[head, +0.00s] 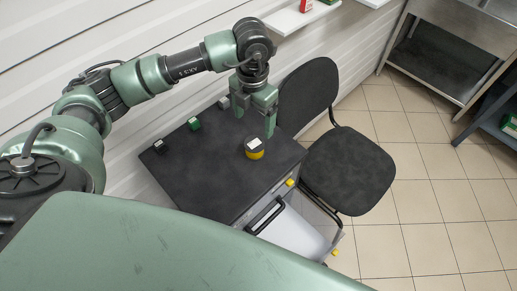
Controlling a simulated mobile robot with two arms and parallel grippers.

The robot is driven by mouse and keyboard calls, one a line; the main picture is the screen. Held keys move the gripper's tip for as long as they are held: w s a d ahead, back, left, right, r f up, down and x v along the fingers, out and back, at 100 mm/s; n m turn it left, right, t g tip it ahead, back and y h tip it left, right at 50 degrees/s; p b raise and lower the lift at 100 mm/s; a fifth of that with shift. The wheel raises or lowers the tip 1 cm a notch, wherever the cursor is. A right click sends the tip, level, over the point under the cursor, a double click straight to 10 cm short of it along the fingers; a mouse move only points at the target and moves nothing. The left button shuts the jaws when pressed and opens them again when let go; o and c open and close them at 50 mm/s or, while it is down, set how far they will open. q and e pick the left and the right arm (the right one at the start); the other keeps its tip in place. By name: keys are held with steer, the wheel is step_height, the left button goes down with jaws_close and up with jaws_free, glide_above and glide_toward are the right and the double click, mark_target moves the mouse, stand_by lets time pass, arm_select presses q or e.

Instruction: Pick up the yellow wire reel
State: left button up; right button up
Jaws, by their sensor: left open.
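The yellow wire reel (255,155) stands on the dark table top near its right edge; a dark band and a pale top show above its yellow lower part. My left gripper (254,121) comes in from above and behind the reel. Its two green fingers are apart, with nothing seen between them. The fingertips are close to the reel's far side in the picture; whether they touch it I cannot tell. My right gripper is not in view.
The table (210,170) also holds a small black item (160,147), a green one (194,125) and a grey one (224,102) along its back edge. A black chair (347,172) stands close on the right. A wall shelf (298,18) is behind.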

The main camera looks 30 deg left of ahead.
mark_target(254, 143)
arm_select(q)
step_height(254, 143, down, 3)
steer(key=shift+b, duration=1)
steer(key=shift+w+d+f+b, duration=0.1)
steer(key=shift+w+f+b, duration=0.1)
steer(key=shift+f+b, duration=0.55)
steer(key=shift+f, duration=0.2)
steer(key=shift+s+f+p, duration=0.1)
steer(key=shift+f+p, duration=0.4)
steer(key=shift+f, duration=0.25)
steer(key=f+p, duration=0.3)
steer(key=f, duration=0.2)
steer(key=shift+s+f, duration=0.2)
steer(key=shift+f, duration=0.25)
steer(key=shift+w, duration=0.1)
steer(key=c, duration=1.6)
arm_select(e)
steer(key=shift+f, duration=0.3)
arm_select(q)
steer(key=shift+r, duration=0.15)
